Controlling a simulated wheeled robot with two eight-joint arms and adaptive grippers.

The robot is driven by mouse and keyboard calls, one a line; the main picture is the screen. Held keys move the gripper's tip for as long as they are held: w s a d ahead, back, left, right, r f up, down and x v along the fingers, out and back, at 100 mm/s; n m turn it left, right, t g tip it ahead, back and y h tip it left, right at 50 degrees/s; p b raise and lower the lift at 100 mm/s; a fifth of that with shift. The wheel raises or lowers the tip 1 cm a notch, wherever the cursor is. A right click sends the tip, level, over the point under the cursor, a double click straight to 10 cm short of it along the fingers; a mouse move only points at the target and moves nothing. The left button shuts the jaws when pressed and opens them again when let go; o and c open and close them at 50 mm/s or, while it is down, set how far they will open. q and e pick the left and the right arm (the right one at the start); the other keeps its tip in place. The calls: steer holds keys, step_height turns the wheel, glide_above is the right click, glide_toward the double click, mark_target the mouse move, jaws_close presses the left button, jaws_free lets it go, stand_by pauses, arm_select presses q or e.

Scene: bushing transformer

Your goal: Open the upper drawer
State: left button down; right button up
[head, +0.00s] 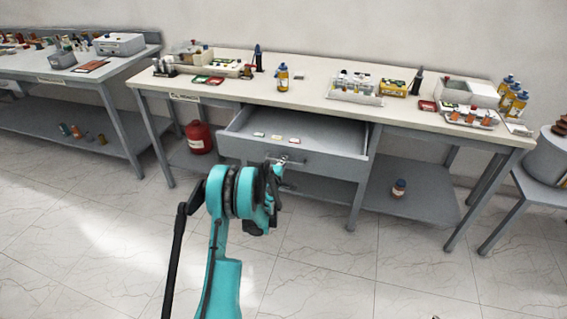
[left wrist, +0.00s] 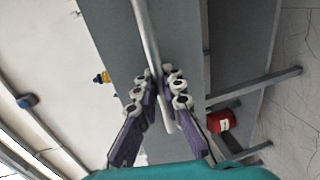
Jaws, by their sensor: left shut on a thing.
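The upper drawer (head: 330,165) under the middle of the long workbench stands pulled out, its grey interior showing with a few small coloured labels or cards inside. My left gripper (head: 279,167) is at the middle of the drawer front, mostly hidden behind my teal wrist in the head view. In the left wrist view my left gripper (left wrist: 160,85) is shut on the drawer's round bar handle (left wrist: 148,35), with a finger on each side of it. The grey drawer front (left wrist: 180,30) lies behind the bar. My right gripper is not in view.
The workbench top (head: 315,97) holds bottles, trays and small boxes. A red canister (head: 199,137) stands on the lower shelf left of the drawer, a small bottle (head: 399,188) on the shelf to the right. Tiled floor in front of the bench is clear.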

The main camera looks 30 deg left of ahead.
arm_select(q)
steer(key=c, duration=1.9)
jaws_free()
steer(key=v, duration=1.2)
